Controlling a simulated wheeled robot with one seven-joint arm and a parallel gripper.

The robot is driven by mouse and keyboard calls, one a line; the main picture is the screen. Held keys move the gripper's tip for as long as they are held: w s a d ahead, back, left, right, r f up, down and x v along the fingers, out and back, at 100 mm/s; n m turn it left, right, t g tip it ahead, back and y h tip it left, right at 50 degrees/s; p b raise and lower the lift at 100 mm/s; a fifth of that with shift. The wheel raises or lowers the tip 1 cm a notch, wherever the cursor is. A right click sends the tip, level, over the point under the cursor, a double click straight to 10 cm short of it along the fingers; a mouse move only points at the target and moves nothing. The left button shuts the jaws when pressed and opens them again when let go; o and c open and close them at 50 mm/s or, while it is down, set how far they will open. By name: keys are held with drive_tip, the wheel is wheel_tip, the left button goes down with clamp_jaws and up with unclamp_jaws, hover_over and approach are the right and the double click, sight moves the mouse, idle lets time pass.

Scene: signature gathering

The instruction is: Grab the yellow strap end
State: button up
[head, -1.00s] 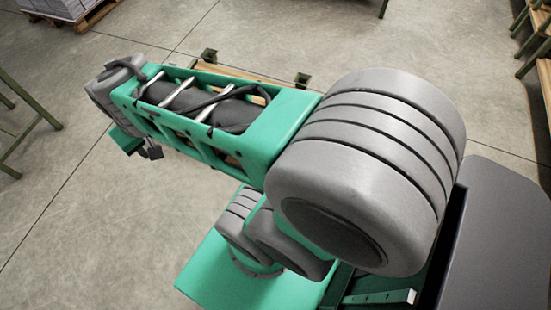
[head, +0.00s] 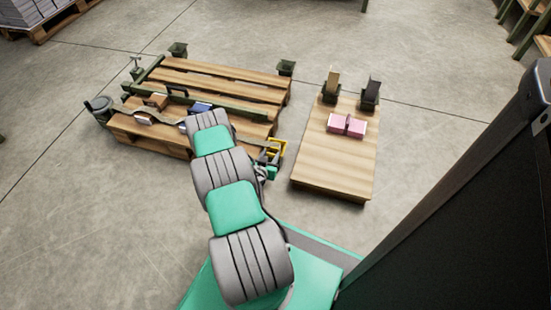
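A small yellow frame-like piece (head: 277,146), probably the yellow strap end, shows at the right front corner of the wide slatted wooden bench (head: 225,80). My gripper (head: 268,159) is right beside it, small and partly hidden by my arm. I cannot tell whether its fingers touch or hold the yellow piece. A grey strap (head: 145,117) runs across the front of the bench from its left end and passes out of sight behind my arm.
A blue book-like block (head: 200,108) and a brown one (head: 155,100) lie on the bench. A narrower wooden bench (head: 335,171) with pink blocks (head: 346,125) stands to the right, across a floor gap. A large dark panel (head: 470,200) fills the right side.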

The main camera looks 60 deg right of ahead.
sight(275, 146)
drive_tip(key=b+x, duration=0.3)
drive_tip(key=x, duration=0.4)
drive_tip(key=shift+d+r, duration=0.1)
drive_tip(key=shift+d, duration=0.15)
drive_tip(key=shift+c, duration=0.2)
drive_tip(key=shift+w, duration=0.1)
clamp_jaws()
